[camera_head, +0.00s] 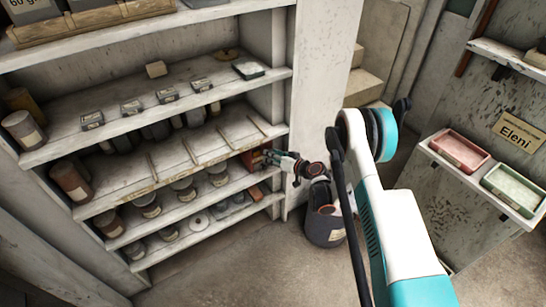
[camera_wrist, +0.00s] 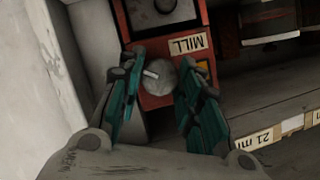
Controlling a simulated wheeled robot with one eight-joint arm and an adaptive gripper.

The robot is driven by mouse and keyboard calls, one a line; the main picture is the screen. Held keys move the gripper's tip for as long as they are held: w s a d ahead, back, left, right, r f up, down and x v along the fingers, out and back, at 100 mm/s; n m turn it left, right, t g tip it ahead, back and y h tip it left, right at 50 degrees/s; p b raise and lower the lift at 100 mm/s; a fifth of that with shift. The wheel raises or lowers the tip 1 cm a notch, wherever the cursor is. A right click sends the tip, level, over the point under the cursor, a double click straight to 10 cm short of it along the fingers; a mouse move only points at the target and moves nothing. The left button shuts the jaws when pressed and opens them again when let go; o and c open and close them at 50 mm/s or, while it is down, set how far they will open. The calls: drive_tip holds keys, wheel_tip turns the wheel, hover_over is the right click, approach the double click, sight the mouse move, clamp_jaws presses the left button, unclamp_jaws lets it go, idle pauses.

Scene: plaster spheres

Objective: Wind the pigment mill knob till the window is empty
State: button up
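The pigment mill (camera_wrist: 152,100) is a red box with an upside-down "MILL" label, seen in the wrist view. Its round grey knob (camera_wrist: 160,78) has a pale pointer bar aimed toward the picture's left. My gripper (camera_wrist: 162,62) is open, its teal fingers on either side of the knob, with a visible gap at the left; contact at the right is unclear. In the head view my gripper (camera_head: 268,157) reaches the red mill (camera_head: 251,159), mostly hidden at the shelf's right end.
The grey shelf unit (camera_head: 155,178) holds several jars and small labelled tins. Its upright (camera_head: 318,80) stands close to my arm. A dark bucket (camera_head: 325,228) is on the floor below the arm. Pink (camera_head: 459,151) and green (camera_head: 514,188) trays lie on the cabinet at right.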

drive_tip(key=o, duration=0.4)
drive_tip(key=shift+c, duration=0.2)
